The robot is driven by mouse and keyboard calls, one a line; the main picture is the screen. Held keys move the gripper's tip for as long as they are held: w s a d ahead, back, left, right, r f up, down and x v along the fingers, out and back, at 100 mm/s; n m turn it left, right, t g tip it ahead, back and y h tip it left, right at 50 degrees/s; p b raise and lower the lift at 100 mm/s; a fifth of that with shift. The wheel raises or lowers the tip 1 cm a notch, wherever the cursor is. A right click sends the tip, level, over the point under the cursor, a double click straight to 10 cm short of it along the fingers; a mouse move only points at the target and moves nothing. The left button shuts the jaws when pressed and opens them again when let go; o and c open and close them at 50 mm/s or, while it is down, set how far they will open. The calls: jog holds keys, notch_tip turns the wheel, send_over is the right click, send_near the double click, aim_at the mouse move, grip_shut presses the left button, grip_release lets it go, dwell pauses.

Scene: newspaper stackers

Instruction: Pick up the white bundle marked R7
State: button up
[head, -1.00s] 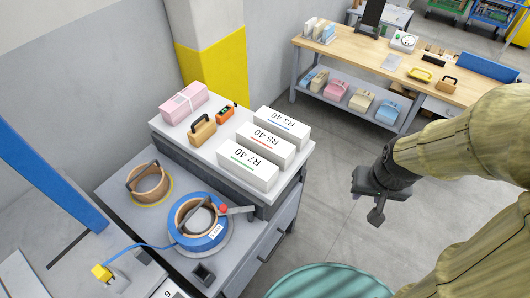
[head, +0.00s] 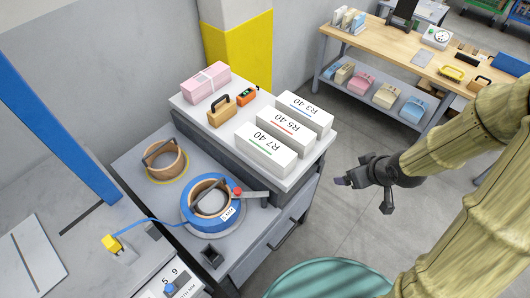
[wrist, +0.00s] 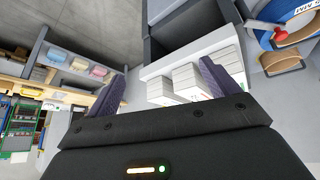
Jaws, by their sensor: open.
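The white bundle marked R7 40 (head: 265,149), with a green line, lies on the raised white shelf top (head: 194,107). It is the nearest of three white bundles; the R5 40 bundle (head: 285,131) and R3 40 bundle (head: 305,112) lie behind it. My gripper (head: 362,188) is to the right of the shelf, apart from the bundles, open and empty. In the wrist view the open fingers (wrist: 166,82) frame the shelf edge, and white bundle ends show beyond them; their labels are not readable there.
A pink bundle (head: 206,82), a tan handled block (head: 222,111) and an orange device (head: 246,96) share the shelf top. Below stand a blue strap reel (head: 190,217) and a brown reel (head: 180,165). A teal round top (head: 325,280) is in front. A wooden workbench (head: 400,42) stands behind.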

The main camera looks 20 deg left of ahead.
jog(key=a+r+n+y+b, duration=0.1)
jog(key=a+n+y, duration=0.4)
jog(key=a+y, duration=0.4)
jog(key=shift+a+r+b, duration=0.35)
jog(key=shift+a, duration=0.65)
send_near(266, 143)
jog(key=x, duration=0.3)
jog(key=shift+w+d+f, duration=0.1)
jog(key=shift+w+d, duration=0.05)
jog(key=shift+w, duration=0.05)
jog(key=shift+a+f, duration=0.1)
jog(key=shift+a, duration=0.45)
jog(key=p+x, duration=0.1)
jog(key=x, duration=0.3)
jog(key=shift+a, duration=0.1)
jog(key=shift+s, duration=0.1)
